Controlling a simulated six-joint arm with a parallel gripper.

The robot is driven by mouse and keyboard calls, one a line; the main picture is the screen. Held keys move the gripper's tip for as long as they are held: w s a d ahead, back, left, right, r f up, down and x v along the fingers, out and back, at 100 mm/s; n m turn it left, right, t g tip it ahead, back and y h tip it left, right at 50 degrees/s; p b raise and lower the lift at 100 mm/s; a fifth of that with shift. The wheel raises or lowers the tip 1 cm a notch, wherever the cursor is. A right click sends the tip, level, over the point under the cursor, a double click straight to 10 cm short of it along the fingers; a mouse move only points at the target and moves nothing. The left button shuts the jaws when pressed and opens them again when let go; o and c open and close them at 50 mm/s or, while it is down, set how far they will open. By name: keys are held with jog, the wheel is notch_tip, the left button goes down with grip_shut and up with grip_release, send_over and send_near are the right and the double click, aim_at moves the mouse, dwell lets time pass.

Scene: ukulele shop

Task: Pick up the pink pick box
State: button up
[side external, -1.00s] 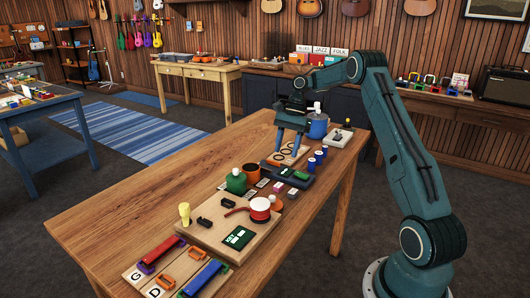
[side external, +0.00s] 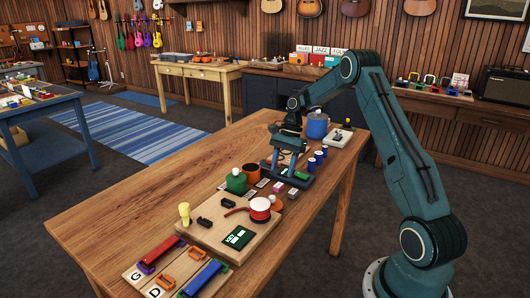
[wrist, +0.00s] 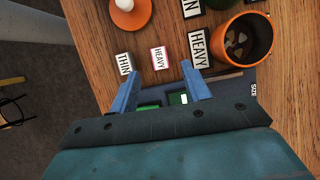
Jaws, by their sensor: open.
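In the side view the pink box (side external: 280,187) sits on the table in front of the dark tray. My gripper (wrist: 160,71) is open and empty, its two blue fingers apart. In the side view my gripper (side external: 281,168) hangs over the dark tray, behind the pink box; I cannot tell its exact height.
A white THIN box (wrist: 124,63) lies left of the pink box, and a dark HEAVY box (wrist: 198,48) right of it. An orange cup (wrist: 240,40) stands farther right. The dark tray (wrist: 235,84) lies under my gripper.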

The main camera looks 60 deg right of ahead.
aim_at(279, 185)
jog(key=shift+x, duration=2.6)
grip_shut()
notch_tip(279, 185, up, 10)
